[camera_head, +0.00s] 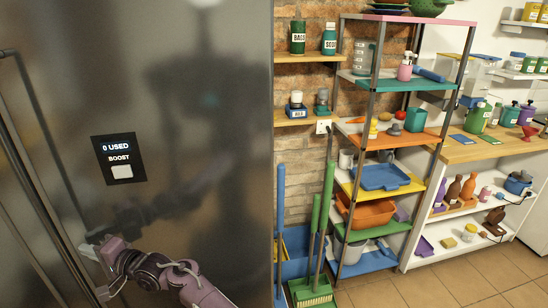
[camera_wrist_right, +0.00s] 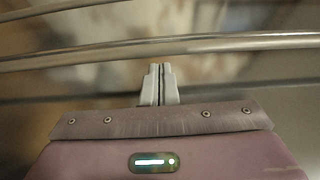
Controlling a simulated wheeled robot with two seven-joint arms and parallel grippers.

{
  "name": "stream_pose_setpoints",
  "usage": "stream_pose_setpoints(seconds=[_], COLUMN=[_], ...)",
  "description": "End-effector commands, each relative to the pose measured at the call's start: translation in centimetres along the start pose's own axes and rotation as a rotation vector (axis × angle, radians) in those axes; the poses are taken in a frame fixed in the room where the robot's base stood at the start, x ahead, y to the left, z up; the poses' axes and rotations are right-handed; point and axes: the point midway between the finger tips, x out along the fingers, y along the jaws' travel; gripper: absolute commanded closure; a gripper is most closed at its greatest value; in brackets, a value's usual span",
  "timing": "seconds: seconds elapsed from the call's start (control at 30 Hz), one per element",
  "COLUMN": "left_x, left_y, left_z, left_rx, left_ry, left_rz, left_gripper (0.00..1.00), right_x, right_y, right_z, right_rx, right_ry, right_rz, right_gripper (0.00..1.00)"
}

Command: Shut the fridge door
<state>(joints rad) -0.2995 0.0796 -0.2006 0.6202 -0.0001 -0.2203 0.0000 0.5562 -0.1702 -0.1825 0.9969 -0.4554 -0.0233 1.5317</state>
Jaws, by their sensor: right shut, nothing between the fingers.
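The fridge door (camera_head: 200,120) is a large steel panel filling the left half of the head view, with a black display. Long curved bar handles (camera_head: 38,190) run down its left side. I cannot tell from this view whether a gap is open at its edge. My right gripper (camera_head: 84,248) is low at the left, beside the handles and in front of the steel. In the right wrist view its two fingers (camera_wrist_right: 159,80) are together and empty, pointing at a handle bar (camera_wrist_right: 200,44). Whether they touch it is unclear. My left gripper is out of view.
A shelf rack (camera_head: 408,135) with coloured trays and bottles stands right of the fridge. A green broom (camera_head: 312,290) and a blue-handled tool (camera_head: 280,220) lean between them. A wooden counter (camera_head: 490,147) is farther right. Tiled floor (camera_head: 450,285) is clear at lower right.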

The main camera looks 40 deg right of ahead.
Motion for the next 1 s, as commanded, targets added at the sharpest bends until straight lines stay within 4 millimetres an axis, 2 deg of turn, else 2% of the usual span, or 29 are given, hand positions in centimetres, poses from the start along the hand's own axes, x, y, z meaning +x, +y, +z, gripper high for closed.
stream_pose_setpoints(seconds=[0.5, 1.0], left_x=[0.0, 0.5], left_y=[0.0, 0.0], left_z=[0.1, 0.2], left_rx=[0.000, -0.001], left_ry=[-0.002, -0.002], left_rz=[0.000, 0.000], left_gripper=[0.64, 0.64], right_x=[-0.5, -6.9], right_y=[0.1, 0.2], right_z=[0.0, -0.1], right_rx=[0.001, 0.002], right_ry=[-0.001, 0.001], right_rz=[0.001, 0.002], right_gripper=[1.00, 1.00])
